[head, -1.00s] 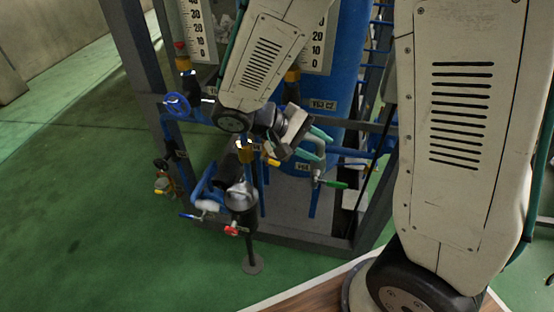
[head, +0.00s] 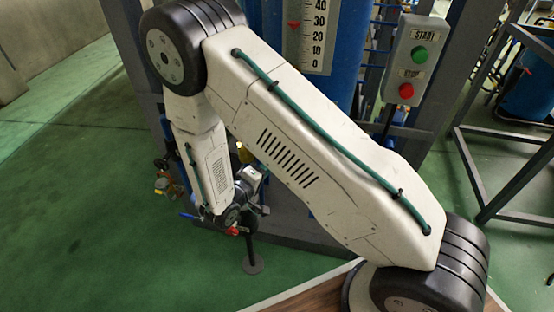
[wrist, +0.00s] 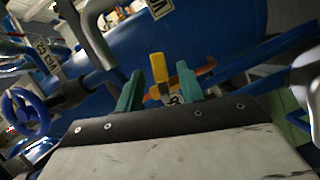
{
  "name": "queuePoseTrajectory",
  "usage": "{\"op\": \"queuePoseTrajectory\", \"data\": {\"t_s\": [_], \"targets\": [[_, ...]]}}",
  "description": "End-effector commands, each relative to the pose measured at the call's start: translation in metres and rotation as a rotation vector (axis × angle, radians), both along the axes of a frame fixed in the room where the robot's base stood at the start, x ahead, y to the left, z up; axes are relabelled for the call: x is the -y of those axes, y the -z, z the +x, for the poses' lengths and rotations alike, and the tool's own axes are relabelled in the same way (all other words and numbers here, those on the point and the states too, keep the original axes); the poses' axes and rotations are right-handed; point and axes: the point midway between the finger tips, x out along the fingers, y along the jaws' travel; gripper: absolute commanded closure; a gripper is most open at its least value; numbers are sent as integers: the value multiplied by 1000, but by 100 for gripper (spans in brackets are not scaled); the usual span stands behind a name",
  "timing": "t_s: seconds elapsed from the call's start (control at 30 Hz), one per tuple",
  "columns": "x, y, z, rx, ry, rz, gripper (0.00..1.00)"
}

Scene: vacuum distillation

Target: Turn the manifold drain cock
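My gripper (wrist: 158,88) is open in the wrist view, its two teal fingers apart. A yellow lever handle (wrist: 159,67) stands upright between the fingertips in that picture, with an orange-yellow part (wrist: 205,70) beside it. I cannot tell whether the fingers touch the lever or how deep it lies between them. No readable label shows which cock is the manifold drain cock. In the head view my arm hides most of the manifold, and the fingers cannot be made out clearly. A red handle (head: 236,230) shows just below my wrist.
A blue handwheel (wrist: 25,110) is at the left of the wrist view, near a large blue vessel (wrist: 195,35) and pipes. In the head view a START/STOP box (head: 409,62) hangs on the frame at right. Green floor (head: 80,220) is clear at left.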

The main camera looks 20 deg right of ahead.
Motion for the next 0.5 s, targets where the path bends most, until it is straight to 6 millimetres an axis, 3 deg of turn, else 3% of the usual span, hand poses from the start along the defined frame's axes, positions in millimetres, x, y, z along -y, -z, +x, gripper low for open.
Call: {"op": "queuePoseTrajectory", "data": {"t_s": [0.2, 0.5], "targets": [[30, 4, 18, -1, 5, -1, 62], [43, 5, 27, -1, 2, 0, 62]]}}
